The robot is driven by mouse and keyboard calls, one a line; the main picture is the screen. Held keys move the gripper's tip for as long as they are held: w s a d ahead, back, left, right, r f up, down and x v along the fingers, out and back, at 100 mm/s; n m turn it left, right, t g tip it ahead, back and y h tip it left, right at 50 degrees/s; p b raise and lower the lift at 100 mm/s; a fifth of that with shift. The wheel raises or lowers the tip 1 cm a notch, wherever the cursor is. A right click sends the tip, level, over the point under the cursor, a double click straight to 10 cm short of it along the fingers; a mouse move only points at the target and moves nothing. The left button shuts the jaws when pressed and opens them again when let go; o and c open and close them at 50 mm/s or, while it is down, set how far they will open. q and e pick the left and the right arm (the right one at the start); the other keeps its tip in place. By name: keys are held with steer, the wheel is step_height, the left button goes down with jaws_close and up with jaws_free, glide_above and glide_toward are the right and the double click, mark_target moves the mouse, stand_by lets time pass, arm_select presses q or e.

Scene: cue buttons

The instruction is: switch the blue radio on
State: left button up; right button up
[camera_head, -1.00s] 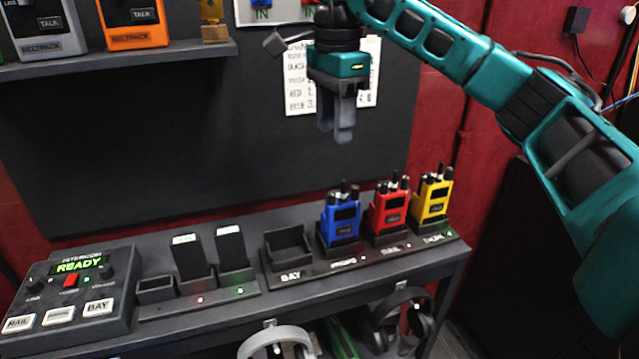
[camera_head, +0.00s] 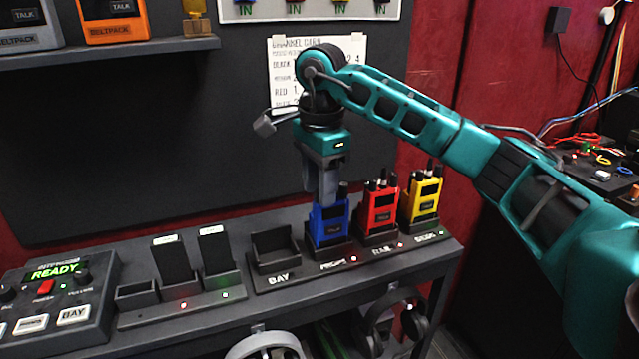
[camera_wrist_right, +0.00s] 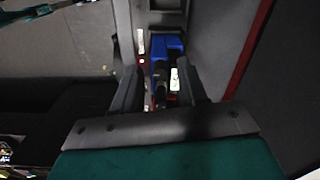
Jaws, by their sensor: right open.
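The blue radio (camera_head: 328,224) stands upright in a charger slot on the bench, second from the left in its row. Its top is partly hidden by my right gripper (camera_head: 326,198), which points down right over it. In the right wrist view the blue radio (camera_wrist_right: 168,47) shows between the two open fingers of my right gripper (camera_wrist_right: 160,90), with its dark knobs and antenna nearer the camera. I cannot tell whether the fingers touch it. My left gripper is not in view.
A red radio (camera_head: 379,208) and a yellow radio (camera_head: 421,198) stand close on the right. An empty slot marked BAY (camera_head: 275,253) is on the left. An intercom box (camera_head: 60,295) and a battery charger (camera_head: 180,285) stand further left. Headphones (camera_head: 395,325) hang below the bench edge.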

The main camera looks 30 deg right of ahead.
jaws_close()
stand_by(0.3)
steer(key=shift+r+m+p, duration=0.15)
steer(key=shift+m+p, duration=0.25)
steer(key=shift+m, duration=0.2)
steer(key=shift+m+p, duration=0.3)
steer(key=shift+m, duration=0.7)
jaws_free()
